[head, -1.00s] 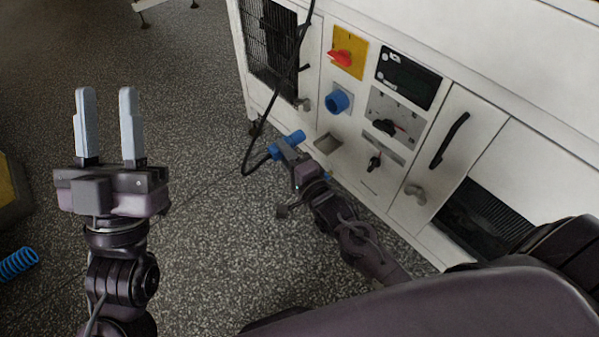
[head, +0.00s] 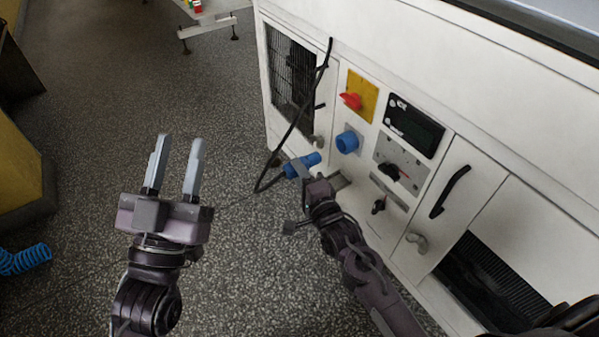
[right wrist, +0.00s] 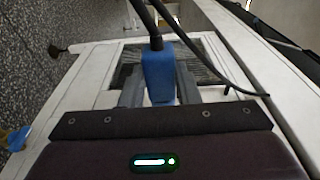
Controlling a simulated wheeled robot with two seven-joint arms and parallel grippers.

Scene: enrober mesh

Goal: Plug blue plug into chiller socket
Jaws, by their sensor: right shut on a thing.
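The blue plug (head: 303,165) with its black cable is held by my right gripper (head: 300,171), which is shut on it. In the right wrist view the blue plug (right wrist: 159,76) sits between the two grey fingers, with the cable (right wrist: 155,36) running away from it. The chiller socket (head: 348,141) is a round blue socket on the white cabinet front, under the red switch. The plug is apart from the socket, to its lower left in the head view. My left gripper (head: 178,168) is open and empty over the floor, well left of the cabinet.
The white chiller cabinet (head: 473,203) carries a red switch on a yellow plate (head: 361,97), a dark display (head: 414,125), black knobs and a door handle (head: 450,192). The cable (head: 300,115) hangs down the cabinet front. A blue coiled hose (head: 24,260) lies at left. The speckled floor is mostly clear.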

